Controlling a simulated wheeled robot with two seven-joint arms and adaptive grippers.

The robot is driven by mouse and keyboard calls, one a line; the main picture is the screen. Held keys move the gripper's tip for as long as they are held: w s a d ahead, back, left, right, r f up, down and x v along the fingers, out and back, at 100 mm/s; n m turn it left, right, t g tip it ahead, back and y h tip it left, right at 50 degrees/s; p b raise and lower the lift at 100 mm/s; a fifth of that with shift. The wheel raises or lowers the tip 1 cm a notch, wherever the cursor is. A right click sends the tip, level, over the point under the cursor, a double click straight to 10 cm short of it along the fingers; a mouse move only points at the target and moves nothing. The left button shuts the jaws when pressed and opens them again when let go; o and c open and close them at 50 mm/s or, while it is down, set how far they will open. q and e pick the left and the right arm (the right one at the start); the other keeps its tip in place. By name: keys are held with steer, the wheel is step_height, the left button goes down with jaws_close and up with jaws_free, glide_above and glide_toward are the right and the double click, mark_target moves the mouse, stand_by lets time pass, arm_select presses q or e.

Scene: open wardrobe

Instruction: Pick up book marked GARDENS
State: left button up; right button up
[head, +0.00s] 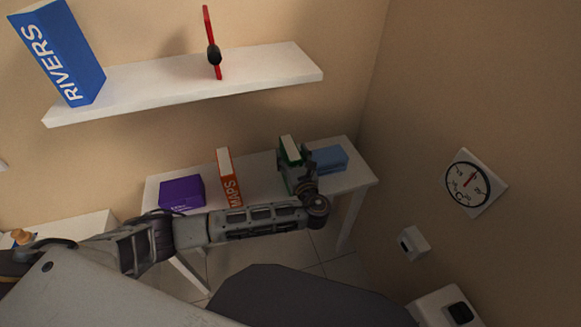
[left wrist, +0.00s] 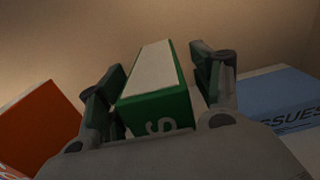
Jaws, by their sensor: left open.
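A green book (head: 290,150) with white page edges stands upright on the white table (head: 257,165). Only a letter that looks like an S can be read on its spine in the left wrist view (left wrist: 155,112); the rest of its title is hidden. My left gripper (head: 299,177) is at this book. In the left wrist view its open fingers (left wrist: 160,85) stand on either side of the book. I cannot tell whether either finger touches it. My right gripper is not in view.
A blue tissue box (head: 330,159) sits just right of the green book. An orange-red book (head: 228,178) stands to its left, with a purple box (head: 181,193) farther left. Above, a shelf (head: 190,82) holds a blue RIVERS book (head: 58,50) and a red item (head: 209,40).

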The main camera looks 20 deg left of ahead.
arm_select(q)
steer(key=shift+x, duration=0.8)
jaws_close()
